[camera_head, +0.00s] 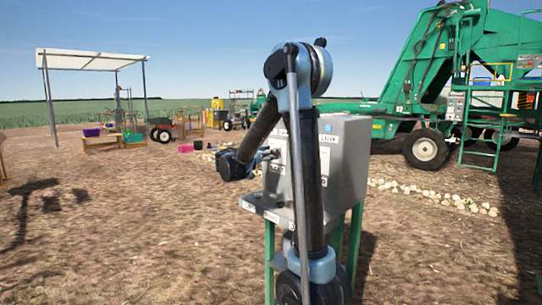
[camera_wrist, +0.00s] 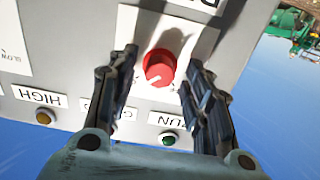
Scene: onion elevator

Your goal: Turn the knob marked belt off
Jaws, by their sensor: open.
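The grey control box (camera_head: 345,150) stands on green legs in the head view, partly behind my arm. The wrist view shows its panel (camera_wrist: 75,70) upside down. A red round knob (camera_wrist: 159,68) with a white pointer mark sits on a pale plate. My gripper (camera_wrist: 160,64) is open, with one dark finger on each side of the knob. I cannot tell whether either finger touches it. No readable label says belt; the labels near the knob are partly hidden or cut off. In the head view my gripper is small beside the box's left face.
An amber button (camera_wrist: 44,117) by a HIGH label and a green button (camera_wrist: 168,138) by a RUN label lie near the fingers. A green machine (camera_head: 425,85) stands behind at right. Onions (camera_head: 445,198) lie in a row on the soil.

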